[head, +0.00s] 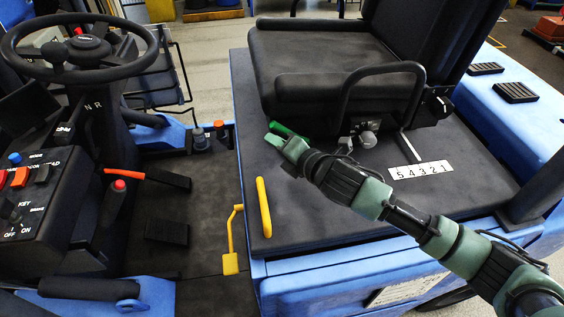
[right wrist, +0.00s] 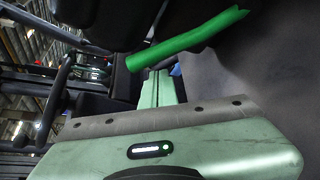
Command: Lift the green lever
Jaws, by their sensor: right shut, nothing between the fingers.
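The green lever (right wrist: 188,38) is a bright green bar that runs slantwise across the upper middle of the right wrist view. In the head view only a short piece of it (head: 284,130) shows, beside my right gripper and below the front of the seat. My right gripper (head: 273,139) is shut and empty. In the right wrist view its closed pale green fingers (right wrist: 158,76) point toward the lever, close to its lower left part. I cannot tell whether they touch it. My left gripper is not in view.
The black seat (head: 315,70) stands just behind the gripper, with a black armrest loop and a silver lever at its right. A yellow handle (head: 263,207) is on the front of the dark deck. The steering wheel (head: 85,45) and console are at the left.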

